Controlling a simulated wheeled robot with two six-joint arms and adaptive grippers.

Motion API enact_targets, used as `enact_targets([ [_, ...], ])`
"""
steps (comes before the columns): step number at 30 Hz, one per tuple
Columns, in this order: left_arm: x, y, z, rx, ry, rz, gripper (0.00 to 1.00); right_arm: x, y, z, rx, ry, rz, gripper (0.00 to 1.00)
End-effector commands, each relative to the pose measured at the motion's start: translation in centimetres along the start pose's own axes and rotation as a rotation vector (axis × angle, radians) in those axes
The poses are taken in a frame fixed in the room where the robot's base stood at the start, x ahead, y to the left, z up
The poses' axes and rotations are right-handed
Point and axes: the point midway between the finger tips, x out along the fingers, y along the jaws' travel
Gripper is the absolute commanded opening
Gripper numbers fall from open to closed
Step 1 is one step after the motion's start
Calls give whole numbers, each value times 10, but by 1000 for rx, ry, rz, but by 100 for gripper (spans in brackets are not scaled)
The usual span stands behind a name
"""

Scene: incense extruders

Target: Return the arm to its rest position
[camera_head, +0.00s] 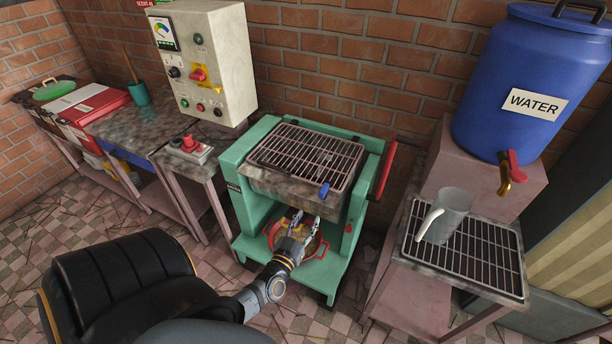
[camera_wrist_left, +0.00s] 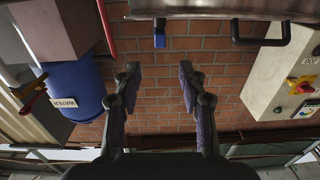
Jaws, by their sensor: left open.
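My left gripper (camera_head: 304,220) reaches in at the lower front of the green extruder machine (camera_head: 238,200), below its grated top. The fingers are spread apart, with nothing between them. The left wrist view also shows the open gripper (camera_wrist_left: 158,72), with only the brick wall visible between the fingers. In the head view, a round pan with red handles (camera_head: 321,248) sits on the machine's lower shelf. My gripper and forearm cover part of the pan, and I cannot tell whether they touch it. My right gripper is not in view.
The machine's grate (camera_head: 305,152) and blue knob (camera_head: 324,190) are just above my gripper. A red lever (camera_head: 386,170) is on its right. A grey jug (camera_head: 446,215) stands on a rack by the blue water barrel (camera_head: 530,80). A control box (camera_head: 215,65) is on the left.

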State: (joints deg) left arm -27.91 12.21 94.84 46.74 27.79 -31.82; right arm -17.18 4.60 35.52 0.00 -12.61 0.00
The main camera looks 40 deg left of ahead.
Motion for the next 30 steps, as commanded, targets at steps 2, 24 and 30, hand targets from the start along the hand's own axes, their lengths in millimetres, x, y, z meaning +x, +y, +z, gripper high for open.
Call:
enact_targets([
  [2, 0, 0, 0, 0, 0, 0, 42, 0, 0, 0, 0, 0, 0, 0],
  [24, -74, 4, 202, 109, -521, 128, 42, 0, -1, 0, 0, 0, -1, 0],
  [30, -196, -8, 330, 173, -985, 173, 42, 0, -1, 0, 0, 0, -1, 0],
])
